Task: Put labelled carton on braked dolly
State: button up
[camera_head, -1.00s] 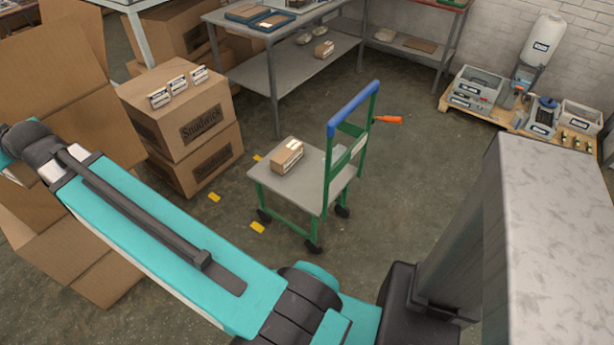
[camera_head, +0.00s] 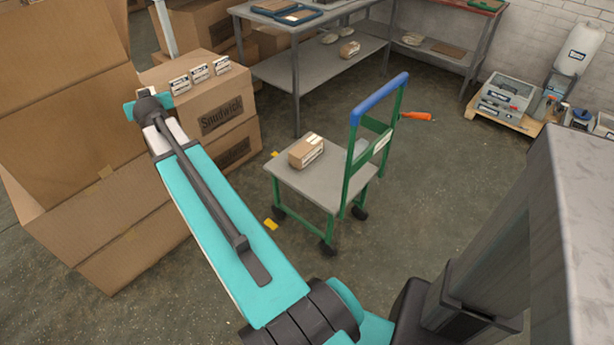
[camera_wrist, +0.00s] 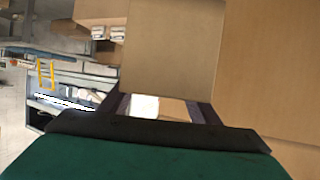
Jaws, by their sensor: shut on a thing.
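The dolly (camera_head: 290,186) has a grey deck, green frame and blue handle bar, and stands on the floor in the middle of the head view. A small brown carton (camera_head: 306,151) with a white label lies on its deck. An orange lever (camera_head: 416,116) sticks out behind the handle. In the wrist view my gripper (camera_wrist: 160,104) is shut on a small brown carton (camera_wrist: 175,110) with a white patch, partly hidden by the gripper body. Whether the brake is set cannot be told.
Large brown boxes (camera_head: 70,130) stand close at the left. Several small labelled packs sit on the stacked box marked Snudwick (camera_head: 215,112). Grey shelving (camera_head: 300,72) stands behind the dolly. A pallet (camera_head: 515,121) with containers is at the right. Floor around the dolly is mostly clear.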

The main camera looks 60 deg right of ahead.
jog(key=s+d+f+m+g+h+b, duration=0.25)
jog(key=s+d+f, duration=0.4)
jog(key=d, duration=0.45)
jog(key=s+d+f+m+g+h+b, duration=0.1)
jog(key=s+d+f+m+g+b, duration=0.2)
jog(key=s+d+f, duration=0.65)
jog(key=s+d+f+m+g+h+b, duration=0.2)
jog(key=s+d+f+b, duration=0.15)
jog(key=d, duration=1.05)
jog(key=s+d+f+m+g+b, duration=0.2)
jog(key=s+d+f, duration=0.3)
jog(key=s, duration=0.5)
jog(key=s+d+f+m+g+b, duration=0.2)
jog(key=s+d+f, duration=0.3)
jog(key=s+d, duration=0.3)
jog(key=s+d+f+m+g+b, duration=0.2)
jog(key=s+d, duration=0.5)
jog(key=s, duration=0.7)
notch_tip(320, 180, down, 4)
jog(key=shift+s+d+r+g+b, duration=0.2)
jog(key=shift+g+b, duration=0.45)
jog(key=shift+b, duration=0.6)
jog(key=shift+a+m, duration=0.1)
jog(key=shift+m, duration=0.15)
